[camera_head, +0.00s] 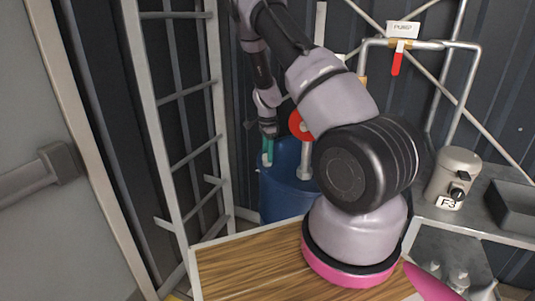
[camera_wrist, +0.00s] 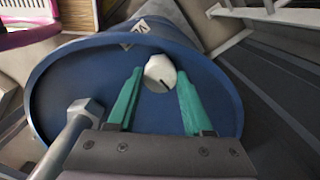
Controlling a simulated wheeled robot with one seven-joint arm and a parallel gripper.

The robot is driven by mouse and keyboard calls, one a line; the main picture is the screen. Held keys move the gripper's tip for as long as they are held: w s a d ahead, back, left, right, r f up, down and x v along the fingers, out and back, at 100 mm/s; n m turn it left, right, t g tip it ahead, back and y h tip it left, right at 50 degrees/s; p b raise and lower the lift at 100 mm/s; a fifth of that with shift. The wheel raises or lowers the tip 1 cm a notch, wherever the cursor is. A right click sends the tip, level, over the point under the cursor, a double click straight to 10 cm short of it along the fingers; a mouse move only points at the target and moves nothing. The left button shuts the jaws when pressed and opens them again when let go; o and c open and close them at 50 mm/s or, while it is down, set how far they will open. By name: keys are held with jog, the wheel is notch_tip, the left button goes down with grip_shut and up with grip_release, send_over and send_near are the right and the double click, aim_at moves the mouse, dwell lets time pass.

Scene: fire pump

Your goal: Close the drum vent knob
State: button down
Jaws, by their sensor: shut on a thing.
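The blue drum (camera_head: 280,201) stands behind my arm, and its top fills much of the wrist view (camera_wrist: 60,75). The pale drum vent knob (camera_wrist: 158,70) sits near the drum's rim, with a dark slanted line on its face. My gripper (camera_wrist: 160,80) has one teal finger on each side of the knob and is shut on it. In the head view my gripper (camera_head: 267,152) points down at the left part of the drum top.
A grey pipe (camera_head: 305,163) rises from the drum, close beside my gripper; it also shows in the wrist view (camera_wrist: 75,130). A red round part (camera_head: 300,125) is partly behind my arm. A ladder-like frame (camera_head: 186,130) stands left. A grey bench (camera_head: 485,210) is right.

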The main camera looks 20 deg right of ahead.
dwell(0.3)
jog(key=shift+c, duration=1.5)
grip_release()
jog(key=shift+r, duration=0.15)
notch_tip(320, 180, up, 11)
jog(key=shift+f, duration=0.2)
